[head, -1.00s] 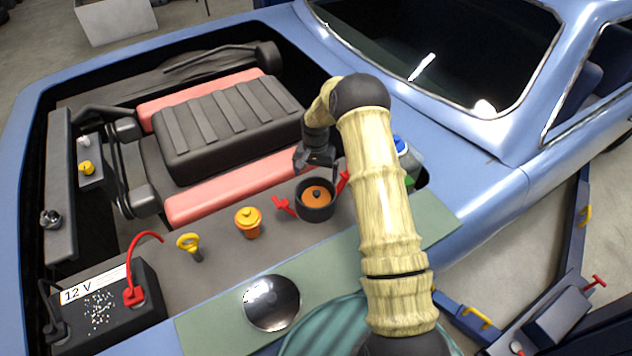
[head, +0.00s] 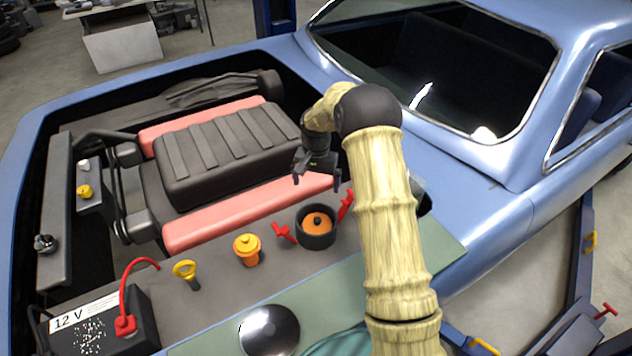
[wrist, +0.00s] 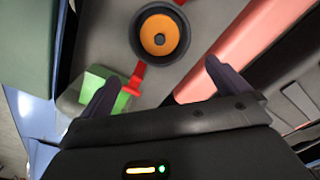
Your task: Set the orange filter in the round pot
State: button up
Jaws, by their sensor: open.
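The orange filter (head: 318,223) sits inside the round black pot (head: 303,238), with its dark centre knob facing up. In the wrist view the filter (wrist: 159,35) also lies within the pot's dark rim (wrist: 183,35). Red clamps (head: 284,233) stand at the pot's two sides. My gripper (head: 317,181) is open and empty. It hangs above and behind the pot, apart from it, with its fingers spread in the wrist view (wrist: 160,82).
An orange cap with a yellow top (head: 247,250) and a yellow-ringed dipstick (head: 186,272) stand left of the pot. A 12 V battery (head: 95,325) is at front left. The engine's black cover (head: 225,150) rises behind. A metal bowl (head: 269,330) lies in front.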

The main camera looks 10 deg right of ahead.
jog(key=s+r+n+t, duration=0.1)
jog(key=s+r, duration=0.3)
jog(key=s, duration=0.6)
jog(key=s+r+n, duration=0.2)
jog(key=s+r, duration=0.2)
jog(key=s, duration=0.5)
jog(key=s+r+n+t, duration=0.1)
jog(key=s+r, duration=0.3)
jog(key=s, duration=0.6)
jog(key=shift+s+n+t, duration=0.3)
jog(key=shift+s+n, duration=0.05)
jog(key=shift+n, duration=0.35)
